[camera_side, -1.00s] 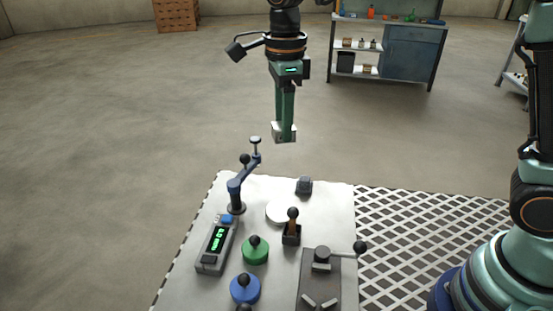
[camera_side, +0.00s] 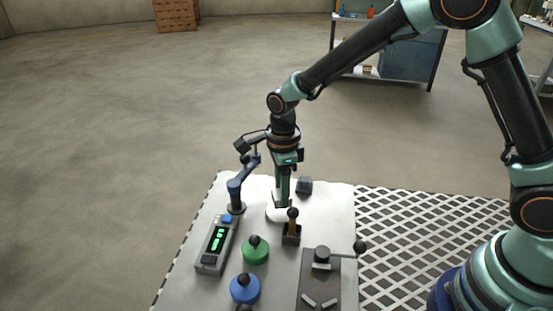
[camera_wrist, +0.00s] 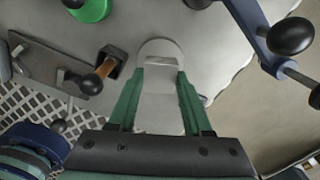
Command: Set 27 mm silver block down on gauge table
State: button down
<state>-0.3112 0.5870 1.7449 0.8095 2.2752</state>
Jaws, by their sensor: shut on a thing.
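The gauge table appears to be the pale round disc (camera_side: 271,214) on the white bench, and it also shows in the wrist view (camera_wrist: 160,46). My gripper (camera_side: 281,205) points down over this disc. In the wrist view my gripper (camera_wrist: 159,88) has its green fingers on both sides of the silver block (camera_wrist: 158,112), which it holds. In the side view the block is mostly lost against the fingers and the pale disc. The block is at or just above the disc; I cannot tell whether it touches.
A blue jointed arm on a post (camera_side: 236,191) stands close left of my gripper. A lever with a brown handle (camera_side: 292,232) stands just in front.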

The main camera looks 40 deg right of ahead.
jog(key=shift+f, duration=1.15)
jog(key=shift+f, duration=0.15)
jog(key=shift+c, duration=1.7)
grip_release()
notch_tip(320, 180, up, 12)
jog(key=s+d+r+n+t, duration=0.2)
jog(key=s+d+r+n, duration=0.2)
jog(key=n, duration=0.7)
jog(key=s+d+r+n+t, duration=0.3)
jog(key=s+d+r+n, duration=0.2)
jog(key=s+d+n, duration=0.4)
jog(key=shift+d+r+n+t, duration=0.2)
jog(key=shift+r+n+t, duration=0.1)
jog(key=shift+n, duration=0.9)
